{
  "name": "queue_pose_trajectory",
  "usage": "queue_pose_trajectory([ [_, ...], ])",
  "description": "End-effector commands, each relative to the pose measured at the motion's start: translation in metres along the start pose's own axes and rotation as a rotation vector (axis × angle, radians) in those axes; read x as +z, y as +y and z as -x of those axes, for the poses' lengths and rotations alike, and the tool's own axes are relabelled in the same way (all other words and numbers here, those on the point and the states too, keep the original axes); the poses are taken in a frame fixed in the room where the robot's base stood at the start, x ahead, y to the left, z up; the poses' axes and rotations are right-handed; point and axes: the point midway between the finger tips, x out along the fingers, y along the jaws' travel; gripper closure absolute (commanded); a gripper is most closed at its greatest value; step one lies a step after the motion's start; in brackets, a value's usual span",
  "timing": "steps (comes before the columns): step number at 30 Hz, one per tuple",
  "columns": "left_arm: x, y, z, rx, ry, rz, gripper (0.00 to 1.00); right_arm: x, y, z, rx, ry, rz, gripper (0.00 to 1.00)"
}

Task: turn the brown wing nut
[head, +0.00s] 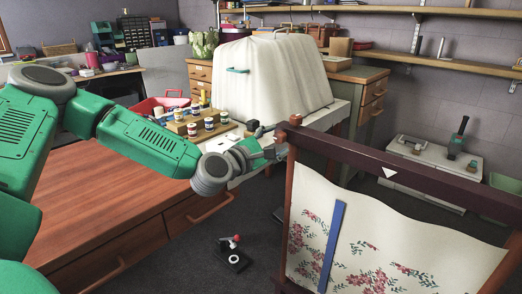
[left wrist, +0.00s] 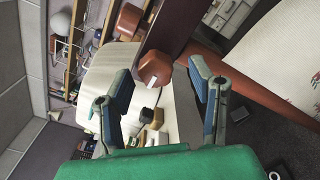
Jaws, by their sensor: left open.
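A brown faceted knob (head: 281,134), apparently the wing nut, sits at the left end of the dark wooden rail of a standing fabric frame (head: 340,148). In the left wrist view the knob (left wrist: 154,68) shows a small pale mark and lies between the fingertips, seemingly just beyond them. My left gripper (head: 270,141) is open and empty close to the knob. In the left wrist view my left gripper (left wrist: 160,75) has one finger on each side, with no clear contact. My right gripper is not in view.
Floral cloth (head: 370,240) with a blue strip (head: 333,245) hangs from the frame. A wooden desk (head: 110,195) stands at left. Behind the gripper are several small jars (head: 209,124) and a white covered shape (head: 270,75). A small black item with a red knob (head: 233,250) is on the floor.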

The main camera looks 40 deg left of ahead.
Motion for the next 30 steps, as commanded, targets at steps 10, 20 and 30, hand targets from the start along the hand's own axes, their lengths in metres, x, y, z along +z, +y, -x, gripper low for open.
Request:
queue_pose_trajectory([
  [10,-0.003,0.000,0.074,0.000,0.003,0.009,0.51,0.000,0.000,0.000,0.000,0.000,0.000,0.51],
  [20,-0.003,-0.002,0.104,-0.004,0.004,0.004,0.51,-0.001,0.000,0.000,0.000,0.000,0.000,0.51],
  [30,-0.003,-0.003,0.105,-0.005,0.003,0.002,0.51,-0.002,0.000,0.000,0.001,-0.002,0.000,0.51],
])
